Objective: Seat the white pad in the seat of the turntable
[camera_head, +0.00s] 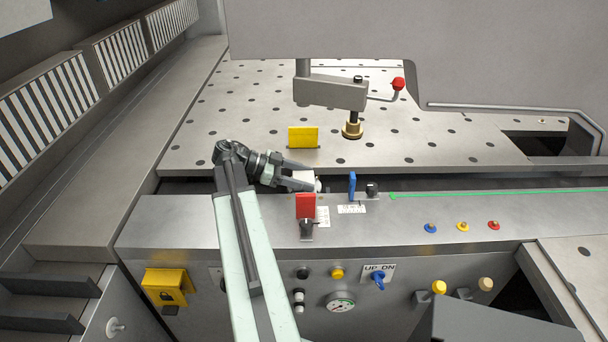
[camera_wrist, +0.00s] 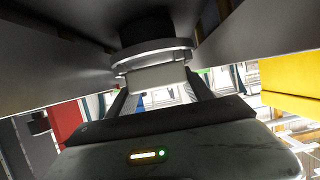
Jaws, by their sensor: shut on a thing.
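In the head view my gripper (camera_head: 313,178) reaches right over the dark slot between the perforated table and the front panel. Its fingers are shut on the white pad (camera_head: 303,176), partly hidden by them. In the wrist view the white pad (camera_wrist: 158,78) shows as a pale block at the fingertips. A round metal ring with a dark cylinder, seemingly the turntable (camera_wrist: 150,54), lies directly against or very near the pad in that picture. I cannot tell whether the pad touches it or sits in the seat, which is hidden.
A yellow plate (camera_head: 303,137) stands behind my gripper, and a red plate (camera_head: 306,206) stands in front. A blue plate (camera_head: 352,185) and a black knob (camera_head: 372,190) are to the right. A clamp arm (camera_head: 330,92) with a brass foot overhangs the table.

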